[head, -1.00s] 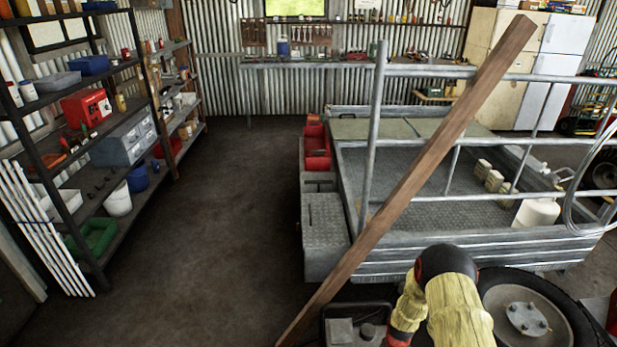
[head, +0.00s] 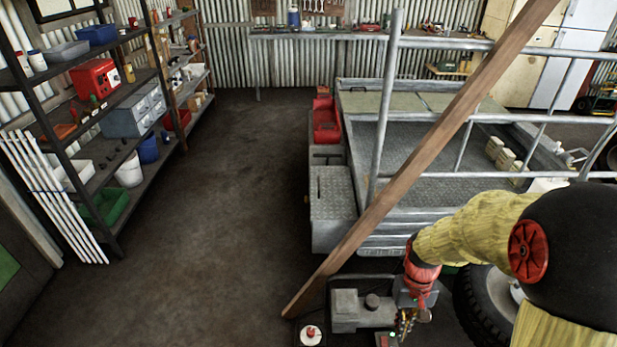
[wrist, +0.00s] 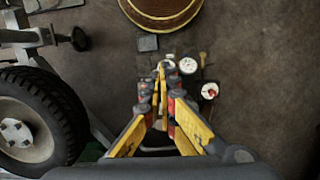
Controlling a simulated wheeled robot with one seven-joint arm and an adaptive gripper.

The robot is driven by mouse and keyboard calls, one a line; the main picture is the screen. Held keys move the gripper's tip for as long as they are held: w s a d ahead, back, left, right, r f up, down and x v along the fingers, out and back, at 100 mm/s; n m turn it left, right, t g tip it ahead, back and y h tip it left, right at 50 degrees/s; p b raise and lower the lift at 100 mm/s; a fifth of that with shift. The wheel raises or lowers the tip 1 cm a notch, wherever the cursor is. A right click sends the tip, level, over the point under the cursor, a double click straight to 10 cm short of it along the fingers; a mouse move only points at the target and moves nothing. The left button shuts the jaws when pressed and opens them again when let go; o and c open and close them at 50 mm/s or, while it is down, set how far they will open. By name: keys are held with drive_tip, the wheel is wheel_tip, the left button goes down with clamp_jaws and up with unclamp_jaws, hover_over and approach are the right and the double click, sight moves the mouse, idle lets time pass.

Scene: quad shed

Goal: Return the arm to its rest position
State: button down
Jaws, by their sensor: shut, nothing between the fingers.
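My arm, in yellow sleeves with black and red joints, fills the lower right of the head view and reaches left and down. My gripper (head: 405,322) hangs at its end near the bottom edge, beside a grey box-shaped item; the head view shows the fingertips only small. In the wrist view my gripper (wrist: 160,72) points away from the camera, its yellow and red fingers meeting at the tips. Nothing shows between them.
A wooden beam (head: 440,135) slants across in front of the metal trailer (head: 333,205). A tyre (head: 487,305) is close right of my gripper. Small round white items (wrist: 188,66) and a brown round object (wrist: 168,8) lie beyond the fingertips. Floor at left is clear, beside shelves (head: 115,88).

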drive_tip(key=s+a+r+t, duration=0.2)
drive_tip(key=s+r, duration=0.3)
drive_tip(key=r, duration=0.7)
drive_tip(key=s+a+r+t, duration=0.3)
drive_tip(key=s+r+t, duration=0.2)
drive_tip(key=r, duration=0.8)
drive_tip(key=shift+r+n+t, duration=0.3)
